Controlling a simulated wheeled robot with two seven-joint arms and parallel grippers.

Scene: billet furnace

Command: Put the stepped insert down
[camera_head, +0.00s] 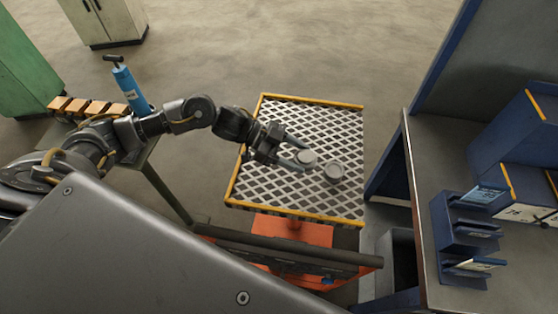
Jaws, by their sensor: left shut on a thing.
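My left gripper (300,157) reaches in from the left over the grated tabletop (268,192). Its fingers are shut on a small round grey piece, which looks like the stepped insert (308,156). My right gripper is not in view.
At right stands a grey-topped bench (420,170) with blue holders (465,235). At left are a blue cylinder (130,88), several orange-tan blocks (95,108) and a green cabinet (25,65).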

